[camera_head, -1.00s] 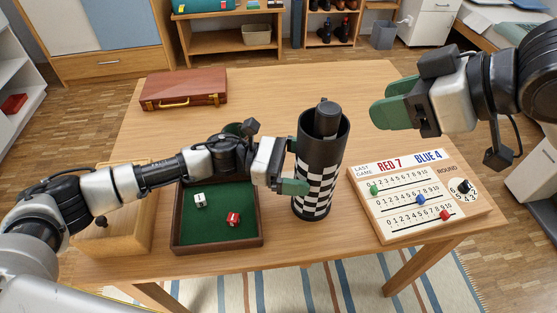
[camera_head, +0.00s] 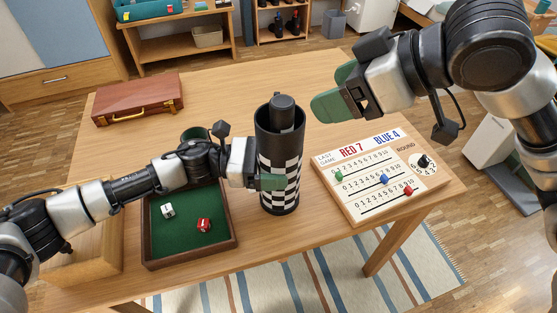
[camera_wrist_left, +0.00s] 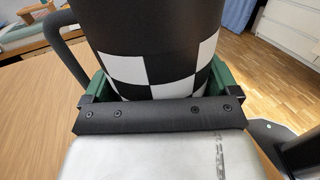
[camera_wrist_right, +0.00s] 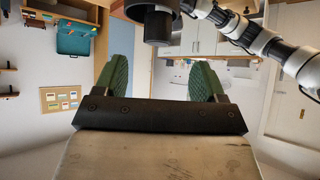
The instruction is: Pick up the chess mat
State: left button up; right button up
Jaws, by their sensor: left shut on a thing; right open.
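The chess mat (camera_head: 280,185) appears as an upright, rolled black cylinder with a black and white checkered band, standing at the table's front middle. A narrower black cylinder (camera_head: 283,110) sticks out of its open top. My left gripper (camera_head: 268,182) is shut on the checkered cylinder from the left, at its lower half. The left wrist view shows the green fingers (camera_wrist_left: 155,88) on both sides of the checkered cylinder (camera_wrist_left: 160,45); their tips are hidden behind it. My right gripper (camera_head: 335,105) is open and empty, up and to the right of the cylinder; its spread fingers show in the right wrist view (camera_wrist_right: 162,80).
A green-lined tray (camera_head: 186,258) with two dice (camera_head: 168,210) sits left of the cylinder. A wooden scoreboard (camera_head: 345,202) lies to its right. A brown case (camera_head: 138,98) lies at the back left. The table's back middle (camera_head: 240,80) is clear.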

aim_at(287, 104)
jog(key=a+f+m+h, duration=0.1)
jog(key=a, duration=0.1)
jog(key=w+a+f+m+t+h, duration=0.1)
jog(key=a+m, duration=0.1)
jog(key=a+f+m+t+h, duration=0.1)
jog(key=a, duration=0.1)
jog(key=shift+w+a+f, duration=0.1)
jog(key=shift+w, duration=0.15)
jog(key=shift+w+d+x, duration=0.15)
jog(key=shift+x, duration=1.2)
jog(key=shift+w+d+x, duration=0.15)
jog(key=shift+d+x, duration=0.05)
jog(key=shift+x, duration=1.15)
jog(key=shift+c, duration=0.3)
grip_shut()
